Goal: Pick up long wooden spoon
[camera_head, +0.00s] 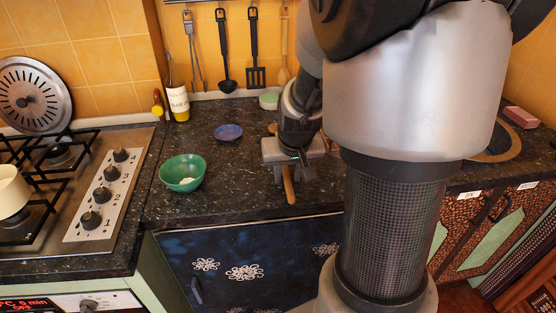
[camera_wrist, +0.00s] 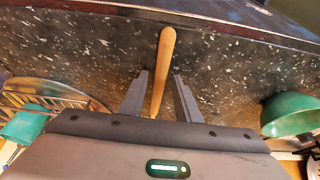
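A long wooden spoon (camera_head: 288,186) lies on the dark speckled countertop, its handle end pointing toward the front edge. In the wrist view its handle (camera_wrist: 166,52) runs between the two fingers of my gripper (camera_wrist: 160,76). The fingers are apart, with gaps on both sides of the handle. In the head view my gripper (camera_head: 291,172) is low over the counter, above the spoon, and hides much of it. The spoon's far end is hidden by the gripper body. I cannot tell the exact height of the fingertips above the counter.
A green bowl (camera_head: 182,172) stands left of my gripper, with a small blue bowl (camera_head: 228,132) behind it. A sponge (camera_head: 269,101) lies near the wall. Utensils hang above, including a black spatula (camera_head: 255,50). The stove (camera_head: 100,190) is at left, a sink (camera_head: 497,145) at right.

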